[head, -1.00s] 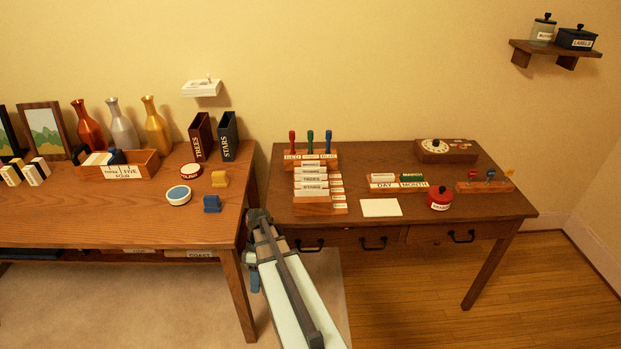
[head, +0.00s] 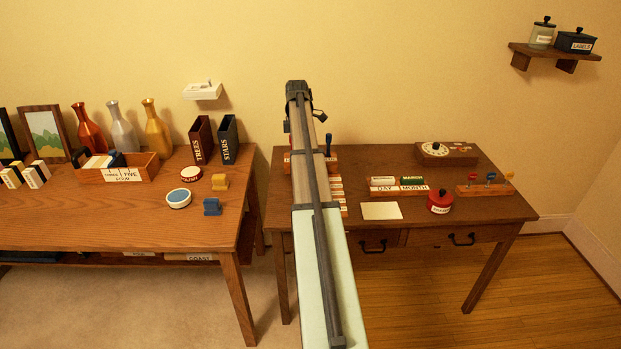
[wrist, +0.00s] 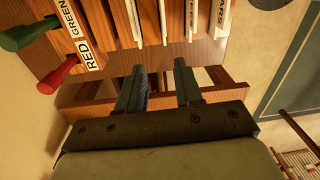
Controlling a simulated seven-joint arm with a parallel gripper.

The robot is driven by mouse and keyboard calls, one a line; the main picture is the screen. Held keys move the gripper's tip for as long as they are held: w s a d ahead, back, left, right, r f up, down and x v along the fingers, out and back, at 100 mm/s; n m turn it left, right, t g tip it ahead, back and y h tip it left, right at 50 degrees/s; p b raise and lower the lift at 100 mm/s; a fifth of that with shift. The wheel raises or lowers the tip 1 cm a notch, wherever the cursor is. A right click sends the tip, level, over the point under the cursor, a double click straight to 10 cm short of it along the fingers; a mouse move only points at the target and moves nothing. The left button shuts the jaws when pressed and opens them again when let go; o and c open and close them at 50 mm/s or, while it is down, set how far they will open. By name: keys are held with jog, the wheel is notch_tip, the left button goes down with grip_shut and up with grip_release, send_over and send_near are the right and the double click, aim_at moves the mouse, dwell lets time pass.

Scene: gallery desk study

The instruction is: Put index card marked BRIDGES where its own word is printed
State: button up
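A wooden card rack on the right desk is mostly hidden behind my arm in the head view. In the wrist view, upright white cards (wrist: 161,18) stand in its slots. One card's label (wrist: 220,14) ends in "ARS"; I cannot read BRIDGES on any card. My gripper (wrist: 160,70) is open, its two fingers apart with nothing seen between them, close beside the rack. In the head view, my gripper's end (head: 298,90) is raised in front of the wall above the rack. No place printed BRIDGES is readable.
A holder shows GREEN and RED labels by a green peg (wrist: 25,32) and a red peg (wrist: 58,72). TREES (head: 201,140) and STARS (head: 228,140) boxes stand left.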

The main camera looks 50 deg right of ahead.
jog(key=s+d+r, duration=0.2)
jog(key=d+r, duration=0.2)
jog(key=d, duration=0.2)
jog(key=shift+m+h, duration=0.3)
jog(key=shift+m, duration=0.1)
jog(key=shift+w+a+f, duration=0.1)
jog(key=shift+w+f, duration=0.1)
jog(key=shift+f, duration=3.35)
jog(key=shift+w+a+f, duration=0.1)
jog(key=shift+w+f, duration=0.05)
jog(key=shift+f, duration=3.4)
grip_shut()
